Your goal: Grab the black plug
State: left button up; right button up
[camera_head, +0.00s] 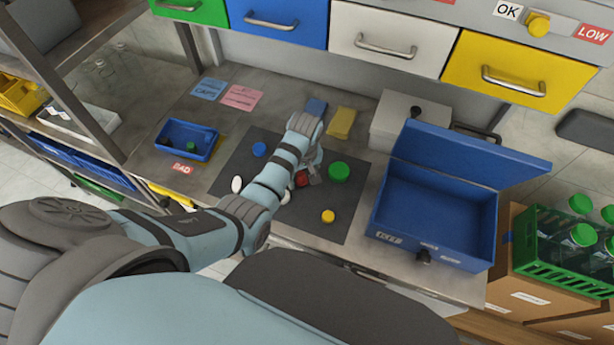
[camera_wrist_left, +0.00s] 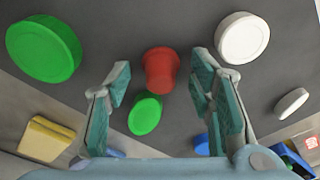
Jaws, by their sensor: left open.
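I cannot make out a black plug on the dark mat (camera_head: 232,163) in either view. My left gripper (camera_head: 308,178) is over the middle of the mat, pointing down, open and empty. In the left wrist view its spread fingers (camera_wrist_left: 160,88) stand either side of a red plug (camera_wrist_left: 161,70) and a small green cap (camera_wrist_left: 145,115), with nothing between the pads. The red plug (camera_head: 301,179) also shows at the fingertips in the head view. My left arm hides part of the mat. My right gripper is not in view.
A large green cap (camera_head: 339,172), a yellow cap (camera_head: 328,216), a blue cap (camera_head: 259,149) and a white cap (camera_head: 237,184) lie around the gripper. A blue tray (camera_head: 171,151) stands left. An open blue box (camera_head: 440,212) and a grey box (camera_head: 388,128) stand right.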

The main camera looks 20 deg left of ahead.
pick_arm(q)
jog(key=shift+s, duration=0.1)
jog(key=c, duration=0.9)
jog(key=shift+r, duration=0.1)
